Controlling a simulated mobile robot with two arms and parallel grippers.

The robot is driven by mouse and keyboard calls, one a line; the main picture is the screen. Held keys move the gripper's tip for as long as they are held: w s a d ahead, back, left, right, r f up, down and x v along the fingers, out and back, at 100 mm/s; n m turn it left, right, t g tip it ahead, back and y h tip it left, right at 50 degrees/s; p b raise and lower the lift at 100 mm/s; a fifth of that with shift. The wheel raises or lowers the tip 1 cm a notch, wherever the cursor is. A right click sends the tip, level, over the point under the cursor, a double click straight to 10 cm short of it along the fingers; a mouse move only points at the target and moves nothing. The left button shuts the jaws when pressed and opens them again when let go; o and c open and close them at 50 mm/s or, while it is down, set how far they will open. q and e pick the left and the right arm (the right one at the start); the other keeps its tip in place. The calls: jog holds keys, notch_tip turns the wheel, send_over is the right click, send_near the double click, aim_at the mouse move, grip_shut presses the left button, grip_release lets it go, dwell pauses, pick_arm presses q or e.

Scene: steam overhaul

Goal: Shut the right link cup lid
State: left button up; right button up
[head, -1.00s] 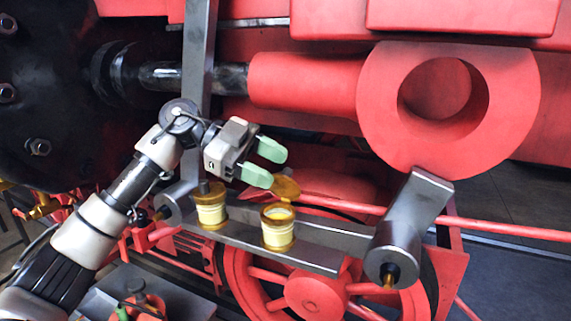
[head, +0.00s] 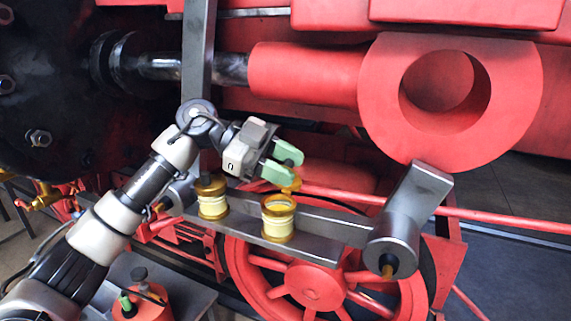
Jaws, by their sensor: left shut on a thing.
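The right link cup (head: 278,222) is a brass cup with a pale band, standing on the grey link bar. Its top is open. Its brass lid (head: 293,185) stands raised at the far side of the rim, partly hidden by a finger. My left gripper (head: 284,163) is just above and behind the cup, its green fingers closed on the lid, with a small dark part showing between the tips. The left link cup (head: 213,205) stands to the left with a dark knob on its covered top. My right gripper is out of view.
The grey link bar (head: 325,247) runs under both cups to a grey boss (head: 393,242) at the right. A red rod end with a large hole (head: 500,110) is above right. A red wheel (head: 312,292) is below. A red can (head: 150,303) stands at lower left.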

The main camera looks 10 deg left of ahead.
pick_arm(q)
jog(key=s+m+t+b, duration=0.1)
jog(key=b, duration=0.1)
jog(key=s+a+f+m+t+h+b, duration=0.1)
jog(key=m+b, duration=0.1)
jog(key=b, duration=0.1)
jog(key=shift+s, duration=0.1)
jog(key=shift+s+m+h+b, duration=0.25)
jog(key=shift+m+h+b, duration=0.25)
jog(key=shift+m+b, duration=0.35)
jog(key=shift+s+t, duration=0.1)
jog(key=shift+t, duration=0.3)
jog(key=o, duration=0.8)
jog(key=shift+c, duration=0.2)
jog(key=shift+f, duration=0.1)
